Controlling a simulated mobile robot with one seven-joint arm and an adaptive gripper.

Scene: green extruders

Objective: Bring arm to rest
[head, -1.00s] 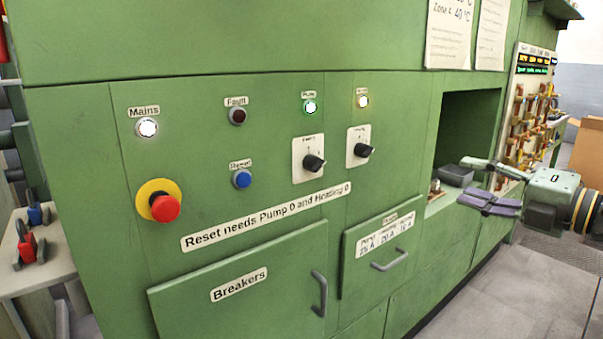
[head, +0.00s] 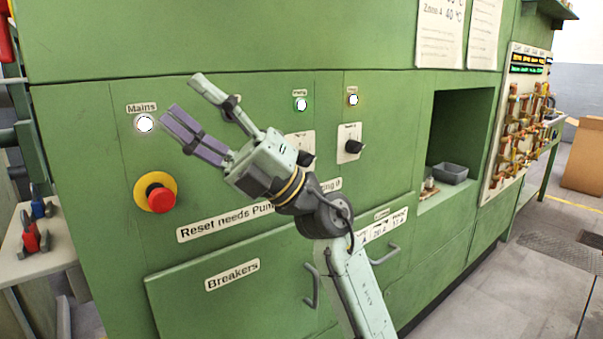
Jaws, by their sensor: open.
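My gripper (head: 190,112) is in the middle of the head view, in front of the green machine panel (head: 90,210). Its fingers are spread open with nothing between them, and they point up and left towards the lit Mains lamp (head: 145,124). I cannot tell how far the fingertips are from the panel. My arm rises from the bottom of the picture, bent at the wrist. The gripper hides the Fault lamp and the blue button, and the arm covers part of the reset label and of the left black knob (head: 307,159).
A red emergency button (head: 160,199) stands out at the left. Breakers door (head: 230,300) and a smaller door have protruding handles. A recess holds a grey bin (head: 449,173). A side table with red and blue tools (head: 35,236) is at the far left.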

